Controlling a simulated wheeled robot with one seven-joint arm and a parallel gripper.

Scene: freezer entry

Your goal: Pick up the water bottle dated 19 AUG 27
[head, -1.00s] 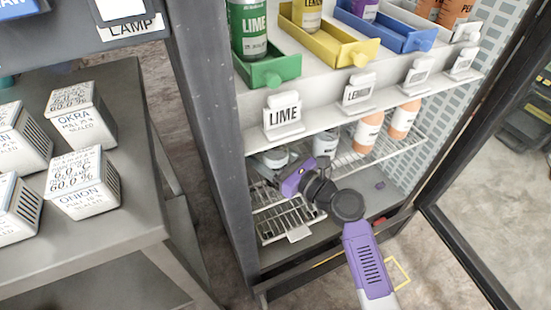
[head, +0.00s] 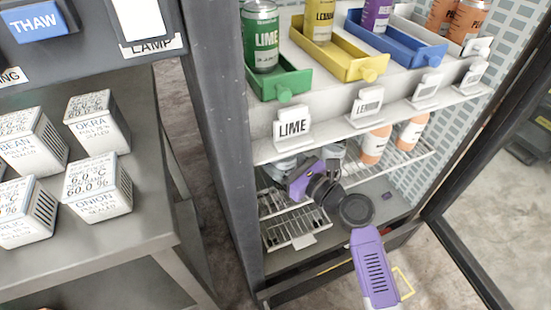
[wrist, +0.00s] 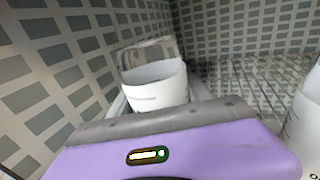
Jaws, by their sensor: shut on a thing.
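My gripper (head: 303,180) is inside the lower compartment of the open cabinet, above the wire rack (head: 292,228). In the wrist view its purple hand (wrist: 190,150) fills the lower part, and a white cylindrical bottle (wrist: 155,86) shows just past its grey edge. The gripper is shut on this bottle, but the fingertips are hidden. Pale grey-white bottles stand behind the gripper in the head view, one at the left (head: 283,168) and one partly hidden by my wrist (head: 333,152). No date can be read on any of them.
Orange bottles (head: 374,146) stand on the rack to the right. The shelf above holds coloured trays, such as the green tray (head: 279,84), and a LIME tag (head: 293,128). The open door (head: 470,235) is at the right. White boxes (head: 97,188) sit on a table at the left.

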